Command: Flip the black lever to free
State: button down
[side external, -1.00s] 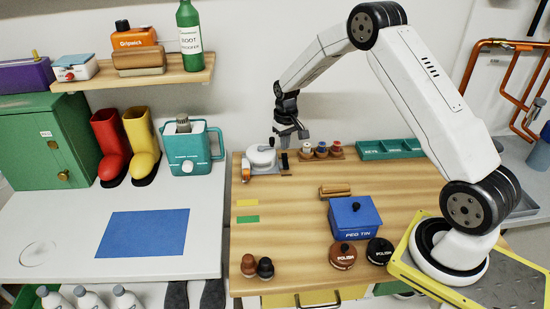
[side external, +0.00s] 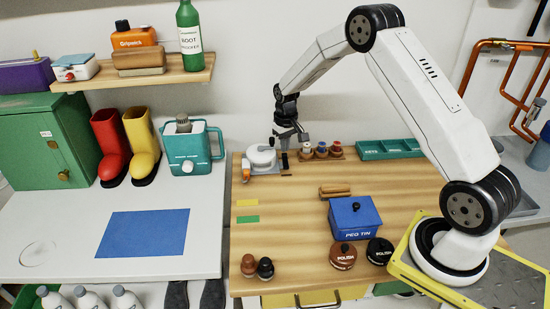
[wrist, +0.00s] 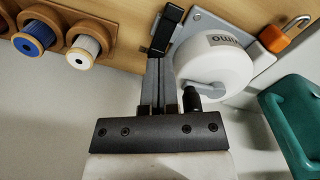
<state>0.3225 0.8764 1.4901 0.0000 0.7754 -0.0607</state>
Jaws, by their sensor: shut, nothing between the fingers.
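The black lever (wrist: 166,30) stands on a grey plate beside a round white vessel in the wrist view. It is a small dark upright piece in the side external view (side external: 285,161). My gripper (wrist: 157,62) is shut and empty, with its fingertips right at the lever's near end; whether they touch it I cannot tell. In the side external view my gripper (side external: 290,141) points down just above the lever. The white vessel (wrist: 213,62) has a short dark handle (wrist: 190,98) on its near side. The lever's foot is partly hidden.
An orange padlock (wrist: 275,38) is at the plate's far corner. Spools in a wooden rack (side external: 321,155) stand close to the right of the lever. A teal jug (side external: 190,150) stands left of the vessel. The middle of the wooden worktop (side external: 290,210) is fairly clear.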

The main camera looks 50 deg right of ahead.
aim_at(284, 160)
jog(key=shift+f, duration=1.4)
dwell(1.3)
jog(key=shift+r, duration=3.5)
jog(key=s+a+r+n+t, duration=0.1)
jog(key=s+a+r, duration=0.1)
jog(key=s+a, duration=0.6)
jog(key=s+a+r+n+t, duration=0.1)
jog(key=s+a+r+n, duration=0.1)
jog(key=s+a, duration=0.6)
jog(key=s+r, duration=0.1)
jog(key=s, duration=0.4)
jog(key=shift+s+a+t, duration=0.2)
jog(key=shift+a+t, duration=0.1)
